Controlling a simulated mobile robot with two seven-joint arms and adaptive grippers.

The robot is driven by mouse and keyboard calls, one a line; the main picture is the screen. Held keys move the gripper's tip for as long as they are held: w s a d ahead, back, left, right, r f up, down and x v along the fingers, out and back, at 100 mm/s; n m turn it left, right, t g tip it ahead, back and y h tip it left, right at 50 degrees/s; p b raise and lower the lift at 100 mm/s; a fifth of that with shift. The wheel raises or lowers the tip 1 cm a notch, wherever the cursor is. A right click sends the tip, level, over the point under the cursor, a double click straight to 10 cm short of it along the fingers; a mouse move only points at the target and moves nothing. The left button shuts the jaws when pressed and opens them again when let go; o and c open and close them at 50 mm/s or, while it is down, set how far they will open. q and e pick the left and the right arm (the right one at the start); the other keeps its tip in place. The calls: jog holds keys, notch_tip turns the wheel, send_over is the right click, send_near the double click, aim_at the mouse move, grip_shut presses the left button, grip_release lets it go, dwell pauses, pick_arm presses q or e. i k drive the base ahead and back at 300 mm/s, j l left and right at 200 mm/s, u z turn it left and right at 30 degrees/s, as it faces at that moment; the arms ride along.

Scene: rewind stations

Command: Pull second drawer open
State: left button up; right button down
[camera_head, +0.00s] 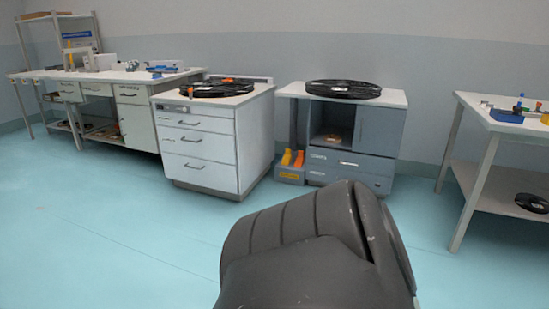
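A white drawer cabinet (245,140) stands left of the middle, with drawers stacked on its front. Its second drawer (212,147) looks shut, flush with the fronts above and below, and has a dark bar handle. The drawer below it (212,175) also looks shut. A grey cabinet (378,135) to the right has an open compartment and low drawers (345,163) that look shut. Neither of my grippers is in view. A dark rounded part, likely of my own body, fills the lower middle and hides some floor.
Black reels lie on the white cabinet (218,89) and grey cabinet (343,89). Orange items in a small bin (291,167) stand between them. A long workbench (100,75) is at left, a table (505,118) at right. Floor before the cabinets is clear at left.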

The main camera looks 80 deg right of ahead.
aim_at(372, 164)
jog(key=z, duration=3.2)
jog(key=i, duration=2.35)
jog(key=l+z, duration=0.05)
jog(key=l, duration=0.1)
